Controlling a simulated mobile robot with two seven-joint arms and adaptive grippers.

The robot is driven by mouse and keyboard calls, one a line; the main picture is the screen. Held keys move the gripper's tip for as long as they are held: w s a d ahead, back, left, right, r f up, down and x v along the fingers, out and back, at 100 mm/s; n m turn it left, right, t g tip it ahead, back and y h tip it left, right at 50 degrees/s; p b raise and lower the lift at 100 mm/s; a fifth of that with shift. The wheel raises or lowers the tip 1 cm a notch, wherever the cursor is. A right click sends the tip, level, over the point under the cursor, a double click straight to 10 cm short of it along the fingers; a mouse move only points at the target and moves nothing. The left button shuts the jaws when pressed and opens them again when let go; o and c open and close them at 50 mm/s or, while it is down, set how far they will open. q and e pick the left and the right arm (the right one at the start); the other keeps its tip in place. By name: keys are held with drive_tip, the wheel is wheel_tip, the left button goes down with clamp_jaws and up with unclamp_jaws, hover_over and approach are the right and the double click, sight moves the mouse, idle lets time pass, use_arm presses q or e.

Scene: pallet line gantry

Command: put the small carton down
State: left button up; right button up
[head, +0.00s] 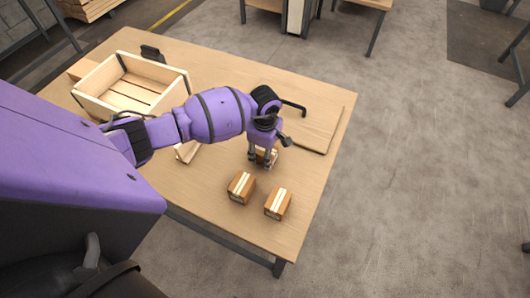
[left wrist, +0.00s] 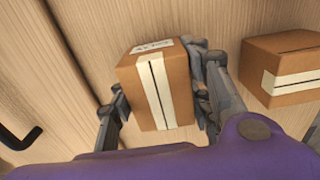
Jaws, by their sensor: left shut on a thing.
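My left gripper (head: 261,160) points down over the table and is shut on a small brown carton (left wrist: 155,85). The carton has white tape with a dark stripe and a white label, and one finger is on each side of it. In the head view the fingers partly hide the carton. I cannot tell whether its underside touches the wood below. My right gripper is not in view.
Two similar cartons stand near the table's front edge, a left one (head: 241,187) and a right one (head: 278,203). An open wooden crate (head: 177,94) is at the back left. A flat board (head: 322,125) and a black handle (head: 294,107) lie beyond my gripper.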

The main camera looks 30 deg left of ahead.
use_arm(q)
drive_tip(key=shift+f, duration=0.15)
drive_tip(key=o, duration=1.4)
drive_tip(key=shift+o, duration=0.2)
wheel_tip(320, 180, up, 12)
drive_tip(key=shift+r, duration=0.2)
